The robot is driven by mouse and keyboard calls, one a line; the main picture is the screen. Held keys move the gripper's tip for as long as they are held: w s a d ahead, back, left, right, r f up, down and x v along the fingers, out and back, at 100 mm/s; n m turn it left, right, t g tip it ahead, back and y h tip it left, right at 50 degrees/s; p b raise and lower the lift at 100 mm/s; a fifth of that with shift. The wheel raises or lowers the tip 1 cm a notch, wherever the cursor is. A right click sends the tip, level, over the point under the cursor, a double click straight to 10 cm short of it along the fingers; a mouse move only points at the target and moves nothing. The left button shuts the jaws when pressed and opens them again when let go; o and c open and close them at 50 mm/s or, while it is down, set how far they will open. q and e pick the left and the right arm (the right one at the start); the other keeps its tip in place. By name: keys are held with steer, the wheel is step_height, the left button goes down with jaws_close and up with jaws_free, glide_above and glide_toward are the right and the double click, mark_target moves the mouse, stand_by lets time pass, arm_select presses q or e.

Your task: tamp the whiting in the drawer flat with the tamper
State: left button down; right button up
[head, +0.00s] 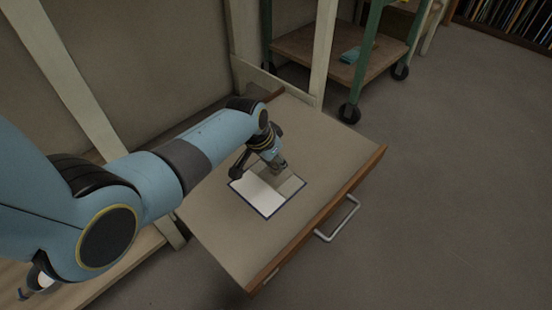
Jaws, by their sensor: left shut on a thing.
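The drawer (226,237) stands pulled out, with a wide pale floor and a brown wooden front. On its floor is a four-sided patch with a dark blue edge. The whiting (259,195) shows as bright white over the patch's near left part; the far and right parts look duller and beige. My left gripper (279,165) points down over the far right part of the patch. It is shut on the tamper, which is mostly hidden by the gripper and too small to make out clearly. I cannot tell whether the tamper touches the whiting.
A metal handle (338,220) sticks out from the drawer front. A pale upright post (323,50) stands by the drawer's far end. Behind it is a green-framed cart (305,45) on black wheels, with a teal thing (350,55) on its shelf. The floor at right is clear.

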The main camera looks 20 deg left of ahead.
arm_select(q)
steer(key=shift+f, duration=0.25)
stand_by(0.3)
stand_by(0.9)
step_height(320, 180, up, 2)
steer(key=shift+p, duration=0.9)
steer(key=shift+r, duration=0.15)
